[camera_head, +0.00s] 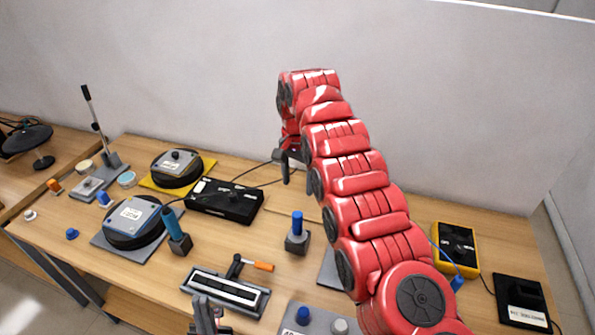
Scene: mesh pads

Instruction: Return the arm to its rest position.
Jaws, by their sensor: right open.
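My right arm (362,195) is red and reaches in from the bottom right, arching up over the table. My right gripper (287,168) hangs at its far end, pointing down above the back of the table. It is open and nothing shows between its fingers. My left gripper (207,314) shows only in part at the bottom edge, in front of the framed black-and-white bar. Its fingers look close together, but whether they are shut is unclear.
The wooden table (262,245) holds a black box (225,202), round devices on mesh pads (178,168), a blue-topped post (297,235), an orange-handled tool (250,266) and a yellow meter (456,248). A lever stand (108,150) rises at the left. A white wall (420,100) stands behind.

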